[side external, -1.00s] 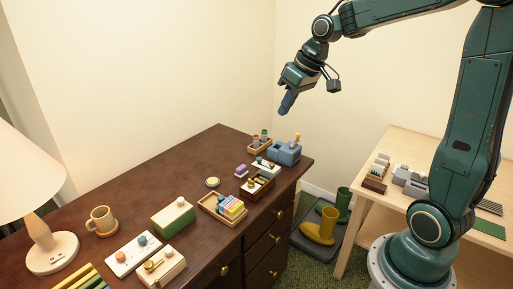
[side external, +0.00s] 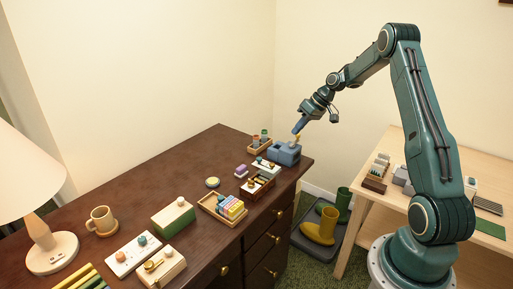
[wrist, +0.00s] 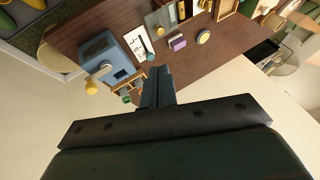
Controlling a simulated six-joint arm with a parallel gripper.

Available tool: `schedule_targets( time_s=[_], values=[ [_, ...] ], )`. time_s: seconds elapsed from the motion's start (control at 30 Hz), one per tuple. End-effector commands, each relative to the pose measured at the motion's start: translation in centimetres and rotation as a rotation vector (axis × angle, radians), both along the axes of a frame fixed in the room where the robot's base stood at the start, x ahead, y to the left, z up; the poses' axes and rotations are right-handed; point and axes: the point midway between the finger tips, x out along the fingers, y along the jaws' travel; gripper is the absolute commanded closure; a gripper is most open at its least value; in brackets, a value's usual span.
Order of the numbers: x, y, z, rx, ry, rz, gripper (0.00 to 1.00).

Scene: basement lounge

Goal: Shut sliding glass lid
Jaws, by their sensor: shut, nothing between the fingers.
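I cannot clearly make out a sliding glass lid in either view. A small dark wooden box (side external: 257,189) with several small items sits near the desk's right edge; a glass pane on it cannot be told. A blue box (side external: 284,153) with a pale yellow knob stands at the desk's back right corner. It also shows in the wrist view (wrist: 101,53), with its yellow knob to the lower left. My gripper (side external: 297,131) is shut and empty, pointing down close above the blue box and its knob. Its fingertips also show in the wrist view (wrist: 155,70). Contact cannot be told.
A wooden rack (side external: 260,146) with small bottles stands just left of the blue box. A tray of coloured blocks (side external: 209,202), a green-and-white box (side external: 173,221) and a mug (side external: 101,220) stand farther left. The desk's back left is clear.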

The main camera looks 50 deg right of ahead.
Motion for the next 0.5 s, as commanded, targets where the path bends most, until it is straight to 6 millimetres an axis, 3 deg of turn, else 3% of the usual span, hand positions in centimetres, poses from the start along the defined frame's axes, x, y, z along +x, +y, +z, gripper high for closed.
schedule_targets(
  time_s=[0.03, 0.2, 0.5],
  values=[
    [-0.3, -1.1, -1.3, 0.016, -0.005, -0.009, 1.00],
    [-1.0, -3.4, -4.2, 0.049, -0.028, -0.023, 1.00],
    [-1.4, -4.5, -5.6, 0.064, -0.043, -0.029, 1.00]
  ],
)
